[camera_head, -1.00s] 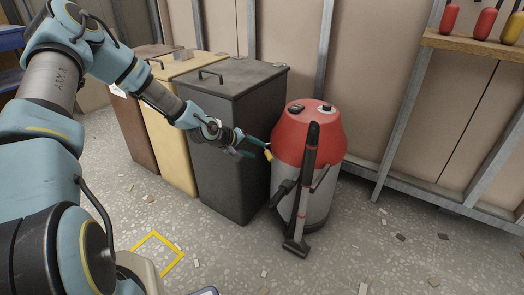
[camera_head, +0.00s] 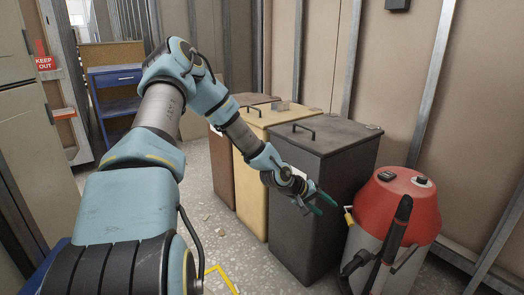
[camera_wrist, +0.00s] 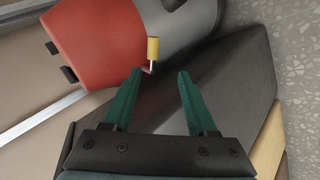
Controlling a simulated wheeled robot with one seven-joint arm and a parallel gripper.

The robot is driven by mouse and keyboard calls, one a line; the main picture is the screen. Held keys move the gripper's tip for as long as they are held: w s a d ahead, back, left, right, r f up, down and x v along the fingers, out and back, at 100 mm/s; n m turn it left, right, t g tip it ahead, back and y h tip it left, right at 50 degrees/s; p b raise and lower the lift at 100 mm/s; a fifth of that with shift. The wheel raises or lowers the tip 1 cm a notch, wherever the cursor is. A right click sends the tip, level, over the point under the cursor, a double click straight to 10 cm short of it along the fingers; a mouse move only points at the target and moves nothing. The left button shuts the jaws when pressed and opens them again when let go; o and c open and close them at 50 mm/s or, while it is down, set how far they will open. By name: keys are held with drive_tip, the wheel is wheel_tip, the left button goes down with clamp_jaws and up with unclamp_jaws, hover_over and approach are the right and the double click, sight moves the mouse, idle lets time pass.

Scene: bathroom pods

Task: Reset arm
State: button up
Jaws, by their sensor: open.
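My gripper (camera_head: 322,203) is at the end of my arm, in front of the dark grey bin (camera_head: 318,190) and left of the red and grey vacuum (camera_head: 402,205). In the wrist view my gripper (camera_wrist: 160,88) shows two green fingers spread apart with nothing between them. A small yellow-handled piece (camera_wrist: 153,50) lies just beyond the fingertips, against the vacuum (camera_wrist: 105,45) in that view. I cannot tell whether a finger touches it.
A yellow bin (camera_head: 250,185) and a brown bin (camera_head: 220,165) stand left of the grey bin. A blue cart (camera_head: 115,90) is at the back left, near a "KEEP OUT" sign (camera_head: 44,63). A yellow floor marking (camera_head: 222,278) lies in front of the bins.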

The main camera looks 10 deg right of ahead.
drive_tip(key=s+a+r+m+y, duration=0.1)
drive_tip(key=a+r+y, duration=0.2)
drive_tip(key=a, duration=0.6)
drive_tip(key=s+a+r+y, duration=0.1)
drive_tip(key=a+r+y, duration=0.15)
drive_tip(key=a, duration=0.75)
drive_tip(key=s+a+r+n+y, duration=0.1)
drive_tip(key=s+a+r+y, duration=0.1)
drive_tip(key=s+a+r, duration=0.4)
drive_tip(key=s+a+r+n+y, duration=0.1)
drive_tip(key=s+a+r+y, duration=0.1)
drive_tip(key=s+a+r, duration=0.5)
wheel_tip(320, 180, up, 25)
drive_tip(key=w+a+p, duration=0.1)
drive_tip(key=a+p, duration=0.1)
drive_tip(key=p, duration=2.5)
drive_tip(key=shift+a+r, duration=0.15)
drive_tip(key=shift+w, duration=0.1)
